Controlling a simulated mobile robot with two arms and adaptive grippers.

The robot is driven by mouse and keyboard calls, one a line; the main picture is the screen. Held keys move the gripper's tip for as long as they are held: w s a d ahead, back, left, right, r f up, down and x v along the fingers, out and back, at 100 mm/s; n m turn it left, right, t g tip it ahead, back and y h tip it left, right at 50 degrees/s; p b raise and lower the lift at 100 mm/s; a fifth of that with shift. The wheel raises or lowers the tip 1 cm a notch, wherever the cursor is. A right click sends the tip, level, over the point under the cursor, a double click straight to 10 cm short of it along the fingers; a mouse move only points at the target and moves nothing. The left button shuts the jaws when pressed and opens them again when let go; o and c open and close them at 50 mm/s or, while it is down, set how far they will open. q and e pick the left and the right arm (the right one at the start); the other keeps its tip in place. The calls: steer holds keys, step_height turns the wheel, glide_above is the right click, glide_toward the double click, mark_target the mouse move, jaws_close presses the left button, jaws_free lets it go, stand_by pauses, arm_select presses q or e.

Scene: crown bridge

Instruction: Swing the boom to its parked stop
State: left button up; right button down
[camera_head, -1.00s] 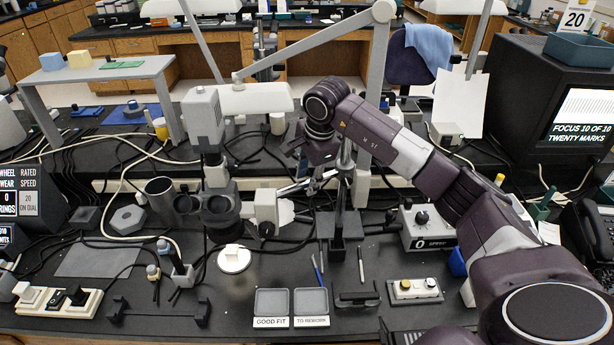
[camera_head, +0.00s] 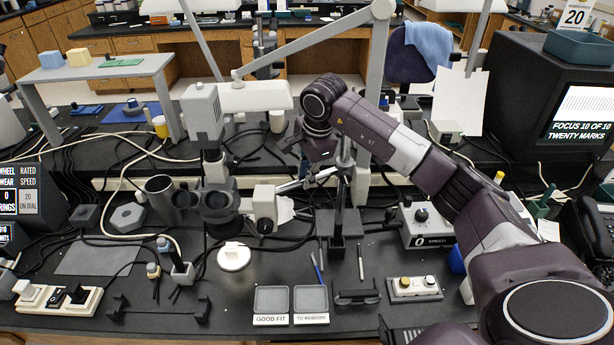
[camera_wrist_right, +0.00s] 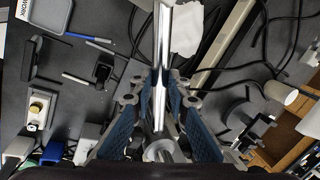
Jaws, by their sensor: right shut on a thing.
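The boom is a bright metal rod on a stand with an upright post (camera_head: 340,205). In the head view the boom (camera_head: 308,180) runs from the post left to the microscope (camera_head: 215,180). My right gripper (camera_wrist_right: 160,82) has its blue-padded fingers on both sides of the shiny boom (camera_wrist_right: 164,40) in the wrist view and is shut on it. My left gripper is not in view.
Two grey trays (camera_head: 271,299) labelled for fit and rework lie at the front. A white round dish (camera_head: 234,258), a speed box (camera_head: 425,225) and a button box (camera_head: 414,289) stand nearby. A lamp arm (camera_head: 310,40) crosses behind. Cables run across the bench.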

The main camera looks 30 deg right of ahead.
steer(key=w+d+m+h, duration=0.1)
steer(key=w+d+m, duration=0.1)
steer(key=w+m, duration=0.4)
steer(key=shift+w+r+g+h+b, duration=0.25)
steer(key=shift+g+h+b, duration=0.05)
steer(key=shift+h+b, duration=0.1)
stand_by(0.4)
stand_by(0.3)
steer(key=c, duration=2)
jaws_free()
steer(key=shift+o, duration=0.8)
steer(key=shift+f, duration=0.1)
steer(key=v, duration=1.2)
